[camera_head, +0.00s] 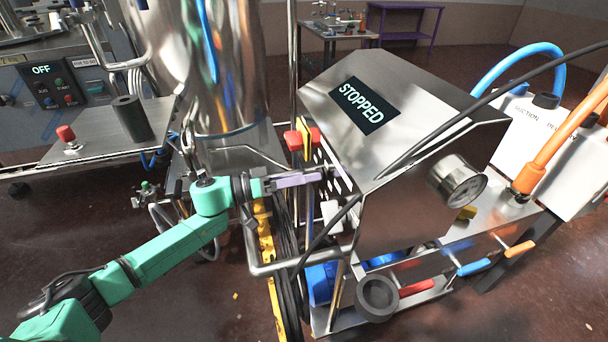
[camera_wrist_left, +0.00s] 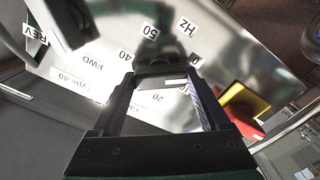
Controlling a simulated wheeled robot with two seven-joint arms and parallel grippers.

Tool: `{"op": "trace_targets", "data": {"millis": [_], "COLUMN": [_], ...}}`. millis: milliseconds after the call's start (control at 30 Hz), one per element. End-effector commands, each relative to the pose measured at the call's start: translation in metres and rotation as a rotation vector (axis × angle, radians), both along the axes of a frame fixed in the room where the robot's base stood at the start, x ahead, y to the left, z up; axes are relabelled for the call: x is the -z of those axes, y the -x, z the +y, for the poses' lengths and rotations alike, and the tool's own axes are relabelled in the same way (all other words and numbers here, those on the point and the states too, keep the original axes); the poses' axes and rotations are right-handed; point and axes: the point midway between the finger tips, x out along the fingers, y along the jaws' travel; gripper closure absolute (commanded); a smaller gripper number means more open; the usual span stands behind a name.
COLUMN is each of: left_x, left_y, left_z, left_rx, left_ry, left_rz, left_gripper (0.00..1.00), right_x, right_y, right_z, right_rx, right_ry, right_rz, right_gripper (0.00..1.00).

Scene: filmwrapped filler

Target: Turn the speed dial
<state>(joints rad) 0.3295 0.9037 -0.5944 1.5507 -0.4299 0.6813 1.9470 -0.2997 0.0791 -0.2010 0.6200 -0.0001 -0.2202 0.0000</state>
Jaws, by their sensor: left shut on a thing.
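The speed dial (camera_wrist_left: 165,78) is a dark knob with a white mark, on a shiny metal panel with "20", "40" and "Hz" labels. My left gripper (camera_wrist_left: 165,88) is shut on it, one finger on each side. In the head view, my left gripper (camera_head: 322,173) reaches the left side of the metal control box (camera_head: 420,185), whose display (camera_head: 364,105) reads "STOPPED". The dial's face is turned away there, and the gripper covers it. My right gripper is not in view.
A dark switch (camera_wrist_left: 68,22) stands near the FWD and REV labels beside the dial. A black cable (camera_head: 425,148) crosses the box front. A bent metal rail (camera_head: 290,266) runs below my left wrist. A steel tank (camera_head: 220,75) stands behind the arm.

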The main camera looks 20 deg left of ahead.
Motion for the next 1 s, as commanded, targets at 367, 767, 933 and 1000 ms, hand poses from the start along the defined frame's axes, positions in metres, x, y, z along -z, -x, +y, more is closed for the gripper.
{"op": "trace_targets", "data": {"millis": [367, 767, 933, 1000], "left_x": [-0.002, 0.000, 0.001, 0.001], "left_y": [0.000, 0.000, 0.000, 0.001], "left_z": [0.000, 0.000, 0.000, 0.000], "left_rx": [-0.001, 0.000, 0.000, 0.000], "left_ry": [-0.176, -0.380, -0.465, -0.501], "left_rz": [-0.278, -0.600, -0.736, -0.793], "left_gripper": [0.77, 0.77, 0.77, 0.77], "right_x": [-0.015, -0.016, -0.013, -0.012], "right_y": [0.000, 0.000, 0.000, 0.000], "right_z": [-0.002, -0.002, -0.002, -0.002], "right_rx": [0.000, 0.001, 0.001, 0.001], "right_ry": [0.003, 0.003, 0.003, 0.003], "right_rz": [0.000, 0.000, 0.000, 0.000], "right_gripper": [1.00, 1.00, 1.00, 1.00]}}
